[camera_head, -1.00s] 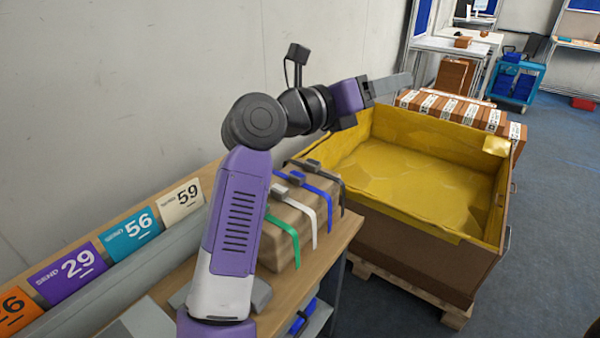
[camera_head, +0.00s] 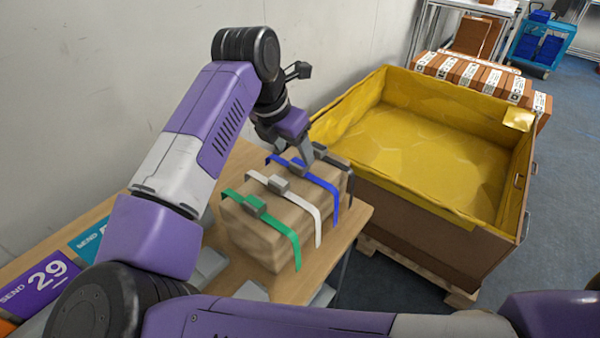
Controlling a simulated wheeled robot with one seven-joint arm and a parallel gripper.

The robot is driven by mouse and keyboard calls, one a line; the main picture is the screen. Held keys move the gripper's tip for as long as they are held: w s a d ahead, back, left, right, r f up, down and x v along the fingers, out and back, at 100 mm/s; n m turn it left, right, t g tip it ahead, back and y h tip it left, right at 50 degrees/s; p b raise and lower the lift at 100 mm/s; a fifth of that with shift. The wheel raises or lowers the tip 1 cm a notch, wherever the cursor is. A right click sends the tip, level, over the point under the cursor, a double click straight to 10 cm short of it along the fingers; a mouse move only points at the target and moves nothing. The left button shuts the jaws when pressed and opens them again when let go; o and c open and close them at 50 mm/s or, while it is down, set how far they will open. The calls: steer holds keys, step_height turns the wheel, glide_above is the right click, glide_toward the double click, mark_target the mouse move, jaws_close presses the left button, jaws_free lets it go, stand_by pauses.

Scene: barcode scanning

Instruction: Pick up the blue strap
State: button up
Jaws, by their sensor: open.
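The blue strap (camera_head: 326,184) lies over the top and down the front side of a brown wrapped parcel (camera_head: 255,240), between a white strap (camera_head: 305,207) and a black strap (camera_head: 345,170). Its grey buckle sits on top, close to my gripper. My gripper (camera_head: 306,160) points down just above the parcel's top at the blue strap's buckle. The jaws are open, but the gap between the fingers is hard to see from here. I cannot tell whether the fingers touch the strap or buckle. A green strap (camera_head: 272,222) crosses the near end of the parcel.
The parcel stands on a wooden table (camera_head: 350,222) by the wall. A large crate with a yellow liner (camera_head: 420,150) stands to the right. Numbered cards, including a purple one (camera_head: 45,283), line the table's left side. Brown boxes (camera_head: 480,78) stand behind the crate.

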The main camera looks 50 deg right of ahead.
mark_target(299, 162)
steer(key=shift+p+x, duration=0.7)
steer(key=shift+x, duration=2.25)
steer(key=shift+w+d, duration=0.1)
steer(key=shift+w, duration=0.1)
jaws_close()
